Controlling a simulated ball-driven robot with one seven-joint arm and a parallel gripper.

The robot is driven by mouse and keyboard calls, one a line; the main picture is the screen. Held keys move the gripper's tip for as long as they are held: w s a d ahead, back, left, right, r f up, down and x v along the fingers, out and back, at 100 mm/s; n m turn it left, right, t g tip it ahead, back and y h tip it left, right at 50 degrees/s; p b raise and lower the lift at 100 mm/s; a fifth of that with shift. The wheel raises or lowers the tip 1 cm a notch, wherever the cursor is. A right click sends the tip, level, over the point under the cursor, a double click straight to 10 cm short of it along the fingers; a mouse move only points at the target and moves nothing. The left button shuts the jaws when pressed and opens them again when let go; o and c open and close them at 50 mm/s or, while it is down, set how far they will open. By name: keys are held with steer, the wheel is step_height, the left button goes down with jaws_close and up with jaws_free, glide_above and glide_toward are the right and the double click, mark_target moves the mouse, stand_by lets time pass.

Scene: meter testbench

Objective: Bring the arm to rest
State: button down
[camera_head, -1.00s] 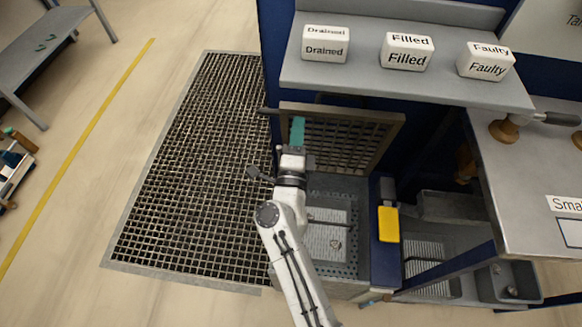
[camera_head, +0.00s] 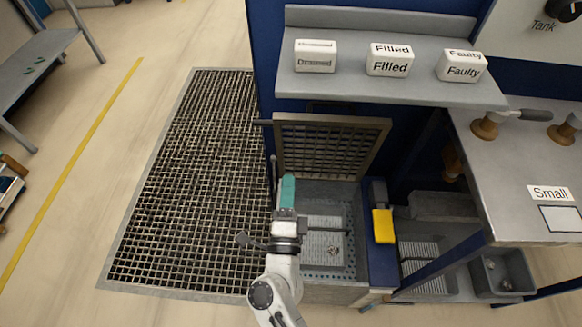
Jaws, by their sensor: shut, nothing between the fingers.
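My gripper (camera_head: 287,190) is at the bottom middle of the head view, at the end of my white arm. Its teal fingers are shut with nothing between them. It points away from me, over the left edge of a grey sink-like basin (camera_head: 345,245). A framed mesh panel (camera_head: 325,150) stands upright behind the basin, beyond the fingertips and apart from them in the picture.
A shelf above carries white blocks marked Drained (camera_head: 315,56), Filled (camera_head: 390,60) and Faulty (camera_head: 461,66). A floor grating (camera_head: 185,180) lies left. A yellow part (camera_head: 383,226) is right of the basin. A workbench (camera_head: 500,190) with wooden-handled fittings stands farther right.

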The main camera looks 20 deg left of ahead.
steer(key=shift+s, duration=0.2)
steer(key=s+d+f+n+g+y+p, duration=0.1)
steer(key=s+d+n+g+p, duration=0.2)
steer(key=d+n+g, duration=0.45)
steer(key=s+d+f+n+g+p, duration=0.2)
steer(key=s+d+n+g+p, duration=0.15)
steer(key=d+n, duration=0.65)
steer(key=s+d+r+m+g+h+p, duration=0.1)
steer(key=s+d+g+h, duration=0.2)
steer(key=s+d, duration=0.6)
steer(key=s+d+r+m+g+h+p, duration=0.1)
steer(key=s+d+g+h, duration=0.3)
steer(key=s+d, duration=0.5)
steer(key=d+m+g, duration=0.1)
steer(key=d, duration=0.3)
steer(key=shift+s+d, duration=0.15)
steer(key=shift+d, duration=0.15)
